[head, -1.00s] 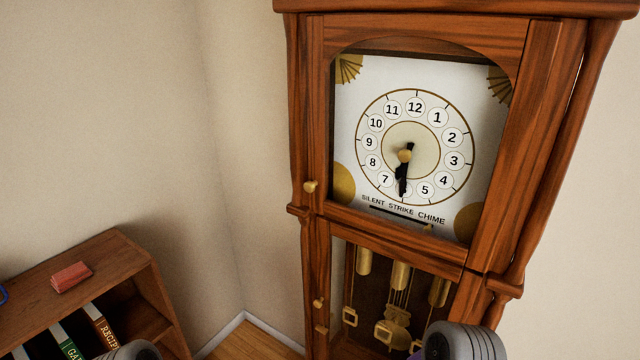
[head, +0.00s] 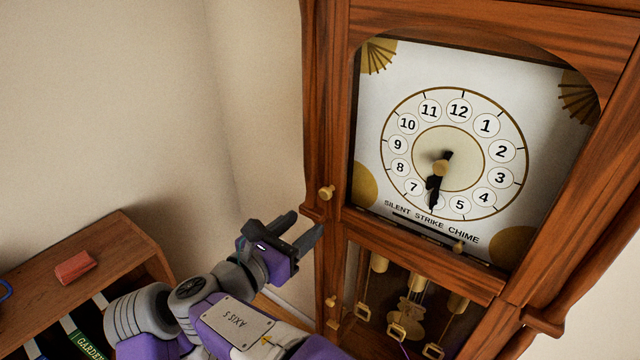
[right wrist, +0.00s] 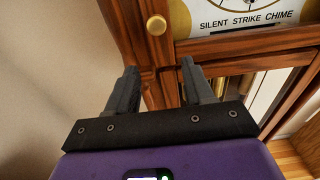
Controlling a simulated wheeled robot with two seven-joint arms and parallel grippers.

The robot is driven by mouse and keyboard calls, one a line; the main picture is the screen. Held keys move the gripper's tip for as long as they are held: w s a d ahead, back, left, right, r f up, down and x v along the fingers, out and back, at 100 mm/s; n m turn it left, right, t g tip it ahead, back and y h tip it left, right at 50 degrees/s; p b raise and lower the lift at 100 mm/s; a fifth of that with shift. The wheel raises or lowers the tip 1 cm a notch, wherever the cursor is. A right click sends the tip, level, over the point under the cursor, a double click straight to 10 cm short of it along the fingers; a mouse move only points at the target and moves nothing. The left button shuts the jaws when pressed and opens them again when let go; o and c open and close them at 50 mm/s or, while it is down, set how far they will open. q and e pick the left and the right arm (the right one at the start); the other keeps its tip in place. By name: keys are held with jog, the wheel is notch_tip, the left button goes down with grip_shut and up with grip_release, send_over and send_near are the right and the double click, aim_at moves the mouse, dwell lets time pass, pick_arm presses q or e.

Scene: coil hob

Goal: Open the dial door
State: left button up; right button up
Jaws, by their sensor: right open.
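The dial door (head: 338,120) of the wooden longcase clock is shut in front of the white dial (head: 485,95). Its small round brass knob (head: 326,193) sits low on the door's left stile. The knob also shows in the right wrist view (right wrist: 156,25), beyond my fingertips. My right gripper (head: 306,228) is open and empty, just below and left of the knob, apart from it. In the right wrist view my right gripper's two fingers (right wrist: 159,72) point toward the clock's left edge, with the knob above the gap between them. My left gripper is not in view.
A low bookshelf (head: 110,245) with a red box (head: 75,268) stands at the left. The wall corner left of the clock is bare.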

aim_at(323, 196)
jog(key=shift+t, duration=0.3)
jog(key=w+d+r, duration=0.2)
jog(key=w, duration=0.1)
jog(key=w+d+r, duration=0.1)
jog(key=w+d, duration=0.1)
jog(key=shift+c, duration=0.3)
grip_shut()
jog(key=shift+a, duration=0.1)
